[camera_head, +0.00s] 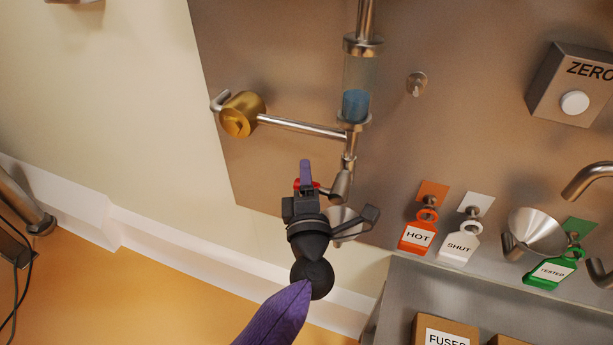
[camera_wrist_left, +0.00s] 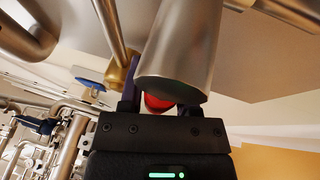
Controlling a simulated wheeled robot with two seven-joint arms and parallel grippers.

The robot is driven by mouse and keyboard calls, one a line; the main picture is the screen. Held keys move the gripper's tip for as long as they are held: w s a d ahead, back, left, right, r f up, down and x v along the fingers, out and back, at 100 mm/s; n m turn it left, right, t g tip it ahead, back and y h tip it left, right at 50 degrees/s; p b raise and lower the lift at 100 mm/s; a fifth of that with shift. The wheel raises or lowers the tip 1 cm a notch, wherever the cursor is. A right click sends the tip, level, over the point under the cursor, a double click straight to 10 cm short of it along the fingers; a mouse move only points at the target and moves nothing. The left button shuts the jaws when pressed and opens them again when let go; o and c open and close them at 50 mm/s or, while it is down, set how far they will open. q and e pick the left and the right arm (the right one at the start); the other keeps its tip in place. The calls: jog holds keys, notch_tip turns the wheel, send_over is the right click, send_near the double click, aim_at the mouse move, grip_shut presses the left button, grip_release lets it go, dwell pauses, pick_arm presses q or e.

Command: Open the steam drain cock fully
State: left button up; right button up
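The gauge glass (camera_head: 357,75) with blue liquid stands on the steel panel. Below it is a short metal fitting (camera_head: 342,184), likely the steam drain cock, with a red handle part (camera_head: 298,184) beside it. My left gripper (camera_head: 306,175) is at this red part, one purple-tipped finger in front of it. In the left wrist view the red part (camera_wrist_left: 158,103) shows between my left fingers (camera_wrist_left: 160,108), below a large grey metal cylinder (camera_wrist_left: 182,45). The cylinder hides part of the fingers, so contact is unclear. My right gripper is out of view.
A brass valve (camera_head: 242,114) joins the gauge by a horizontal pipe (camera_head: 305,128). A funnel (camera_head: 345,222) sits close behind my left gripper. Orange HOT (camera_head: 417,236), white SHUT (camera_head: 459,246) and green TESTED (camera_head: 551,271) tags hang at right. A ZERO box (camera_head: 575,83) is upper right.

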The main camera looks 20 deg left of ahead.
pick_arm(q)
grip_shut()
dwell(1.1)
